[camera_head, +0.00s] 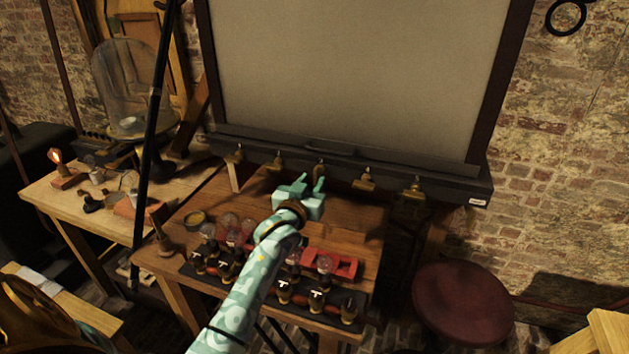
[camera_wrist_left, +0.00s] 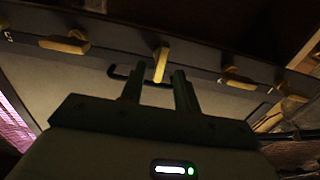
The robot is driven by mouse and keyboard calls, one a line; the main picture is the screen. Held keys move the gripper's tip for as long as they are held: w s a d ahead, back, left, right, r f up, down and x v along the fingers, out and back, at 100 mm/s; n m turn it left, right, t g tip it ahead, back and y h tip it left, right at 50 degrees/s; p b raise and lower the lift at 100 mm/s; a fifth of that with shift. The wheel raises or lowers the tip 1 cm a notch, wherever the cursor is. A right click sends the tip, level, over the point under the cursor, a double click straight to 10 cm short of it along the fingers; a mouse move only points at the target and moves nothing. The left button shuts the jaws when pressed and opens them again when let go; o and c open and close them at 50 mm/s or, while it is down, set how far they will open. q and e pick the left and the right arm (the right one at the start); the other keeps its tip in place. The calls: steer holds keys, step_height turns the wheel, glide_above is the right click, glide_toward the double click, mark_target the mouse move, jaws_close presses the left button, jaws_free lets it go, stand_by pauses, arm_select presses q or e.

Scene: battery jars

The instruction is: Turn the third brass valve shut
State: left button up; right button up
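Several brass valves sit in a row along the dark bar under the large framed panel. The third brass valve (camera_head: 319,169) is the middle one. In the left wrist view, the third valve (camera_wrist_left: 161,65) has its handle pointing toward my gripper, across the bar, while its neighbours (camera_wrist_left: 64,45) lie more along the bar. My left gripper (camera_head: 310,182) is just in front of this valve. In the left wrist view its two fingers (camera_wrist_left: 157,84) are apart, with the handle seen beyond the gap between them; contact is not visible. My right gripper is not in view.
A round red stool (camera_head: 463,302) stands at the right. A side table (camera_head: 95,215) with a glass dome (camera_head: 125,85) is at the left.

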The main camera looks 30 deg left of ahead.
mark_target(317, 175)
arm_select(q)
steer(key=shift+x, duration=1.3)
jaws_close()
